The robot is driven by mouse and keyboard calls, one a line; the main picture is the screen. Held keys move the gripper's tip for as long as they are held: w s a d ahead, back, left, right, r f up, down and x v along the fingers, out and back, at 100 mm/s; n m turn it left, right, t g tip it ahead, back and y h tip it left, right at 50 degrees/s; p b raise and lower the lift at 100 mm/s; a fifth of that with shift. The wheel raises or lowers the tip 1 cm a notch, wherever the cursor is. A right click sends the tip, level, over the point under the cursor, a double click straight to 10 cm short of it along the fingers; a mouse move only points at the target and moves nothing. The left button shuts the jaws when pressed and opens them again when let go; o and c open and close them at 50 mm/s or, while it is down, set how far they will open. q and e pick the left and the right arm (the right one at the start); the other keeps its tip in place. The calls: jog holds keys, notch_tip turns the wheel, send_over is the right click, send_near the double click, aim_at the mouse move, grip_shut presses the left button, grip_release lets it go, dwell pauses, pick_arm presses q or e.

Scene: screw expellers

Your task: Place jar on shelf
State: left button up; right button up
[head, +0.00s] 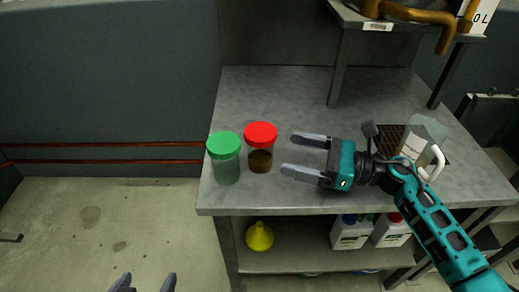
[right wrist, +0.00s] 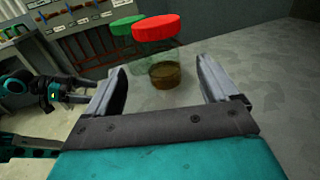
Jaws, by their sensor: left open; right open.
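Two jars stand upright side by side on the left of the grey workbench (head: 310,100). The red-lidded jar (head: 260,147) has brown contents; the green-lidded jar (head: 225,158) is left of it. My right gripper (head: 290,154) is open and empty just right of the red-lidded jar, fingers pointing at it. In the right wrist view the red-lidded jar (right wrist: 160,50) is ahead between the open fingers, with the green-lidded jar (right wrist: 125,27) behind. A raised shelf (head: 400,28) stands at the back right. My left gripper (head: 141,284) shows only its fingertips, open, at the bottom edge.
A clear vessel with a white handle (head: 437,160) stands on the bench behind my right arm. Below, a lower shelf (head: 300,262) holds a yellow funnel-like object (head: 259,237) and white bottles (head: 350,232). The bench's middle back is clear.

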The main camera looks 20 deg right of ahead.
aim_at(270, 148)
jog(key=x, duration=0.6)
jog(key=shift+w+a, duration=0.45)
jog(key=shift+a, duration=0.1)
jog(key=shift+c, duration=0.4)
jog(key=c, duration=1.1)
jog(key=shift+r, duration=0.1)
jog(key=shift+c, duration=0.2)
notch_tip(270, 148, up, 20)
jog(key=p, duration=0.6)
